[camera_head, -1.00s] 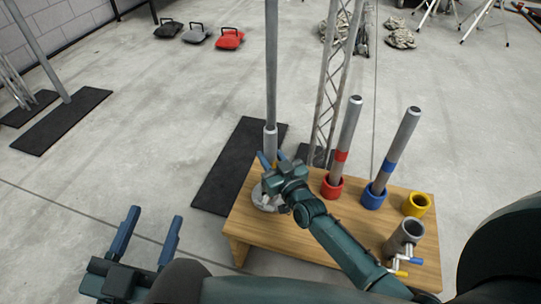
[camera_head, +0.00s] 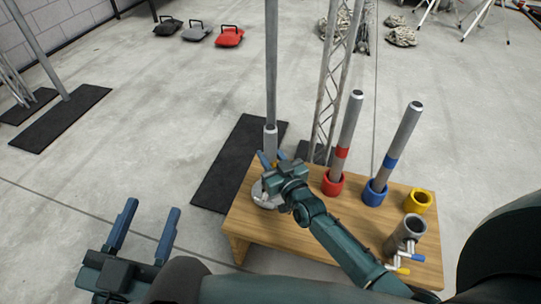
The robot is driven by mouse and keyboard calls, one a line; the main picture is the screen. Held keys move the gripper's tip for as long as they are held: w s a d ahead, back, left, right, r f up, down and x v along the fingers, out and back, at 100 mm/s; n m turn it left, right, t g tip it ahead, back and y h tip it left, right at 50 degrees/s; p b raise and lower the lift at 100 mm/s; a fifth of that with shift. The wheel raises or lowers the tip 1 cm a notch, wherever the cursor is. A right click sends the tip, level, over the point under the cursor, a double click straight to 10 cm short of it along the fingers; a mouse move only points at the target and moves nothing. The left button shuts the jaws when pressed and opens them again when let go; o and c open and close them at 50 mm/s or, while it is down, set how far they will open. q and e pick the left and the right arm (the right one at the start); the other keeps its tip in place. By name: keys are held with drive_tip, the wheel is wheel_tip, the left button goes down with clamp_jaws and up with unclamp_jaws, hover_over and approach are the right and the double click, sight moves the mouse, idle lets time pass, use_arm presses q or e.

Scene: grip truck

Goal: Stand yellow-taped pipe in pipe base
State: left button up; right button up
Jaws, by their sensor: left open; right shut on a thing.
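My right gripper (camera_head: 277,160) is shut on the yellow-taped pipe (camera_head: 270,140), whose light metal top rises above the fingers. Its tape and lower part are mostly hidden by my gripper. The round grey metal pipe base (camera_head: 261,196) lies at the left end of the wooden table, directly below and left of my gripper. I cannot tell whether the pipe's lower end is inside it. My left gripper (camera_head: 147,222) is open and empty at lower left, over the floor.
On the wooden table (camera_head: 290,237) stand red (camera_head: 333,184) and blue (camera_head: 375,193) cups holding matching taped pipes, an empty yellow cup (camera_head: 418,201) and a grey tube with cranks (camera_head: 405,234). A tall pole (camera_head: 271,60) and a truss (camera_head: 332,85) rise behind.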

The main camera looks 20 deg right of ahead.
drive_tip(key=shift+f, duration=0.25)
drive_tip(key=o, duration=1.2)
drive_tip(key=shift+f, duration=0.1)
